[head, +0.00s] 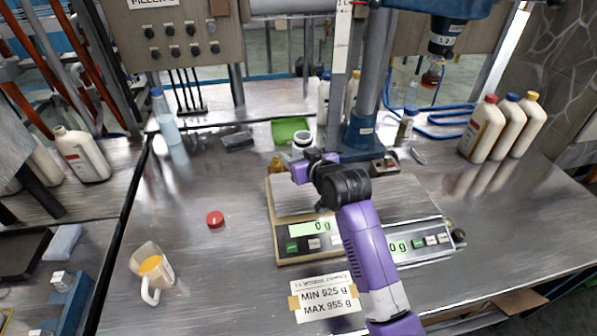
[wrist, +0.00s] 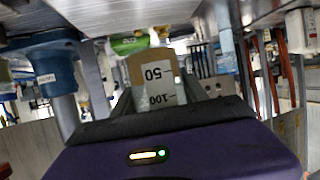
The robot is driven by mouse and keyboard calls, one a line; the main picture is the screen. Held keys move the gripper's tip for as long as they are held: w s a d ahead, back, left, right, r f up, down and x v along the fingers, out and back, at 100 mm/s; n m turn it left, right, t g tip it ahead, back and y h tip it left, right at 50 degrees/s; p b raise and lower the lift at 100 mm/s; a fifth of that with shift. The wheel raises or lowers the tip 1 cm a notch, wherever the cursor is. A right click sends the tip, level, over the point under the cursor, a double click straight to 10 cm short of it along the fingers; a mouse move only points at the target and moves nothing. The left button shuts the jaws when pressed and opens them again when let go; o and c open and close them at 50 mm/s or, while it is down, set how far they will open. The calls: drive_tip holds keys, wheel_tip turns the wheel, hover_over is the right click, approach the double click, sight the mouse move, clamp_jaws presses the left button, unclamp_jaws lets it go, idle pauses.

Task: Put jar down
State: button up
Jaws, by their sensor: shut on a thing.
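My gripper (head: 306,157) is shut on a jar (wrist: 155,72), which shows between the fingers in the wrist view as a tan surface with white strips marked 50 and 100. In the head view the pale, round-mouthed jar (head: 302,138) is just beyond the gripper, above the back edge of the left scale (head: 270,215). My gripper hides its lower part, so I cannot tell whether it touches anything. Both the left scale and the right scale (head: 432,208) read 0 g.
A blue press column (head: 362,130) stands close on the right. Bottles (head: 483,130) stand far right. Bare steel table lies left of the scales.

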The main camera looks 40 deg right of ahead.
drive_tip(key=shift+f, duration=2.8)
drive_tip(key=shift+f, duration=0.15)
drive_tip(key=o, duration=1.4)
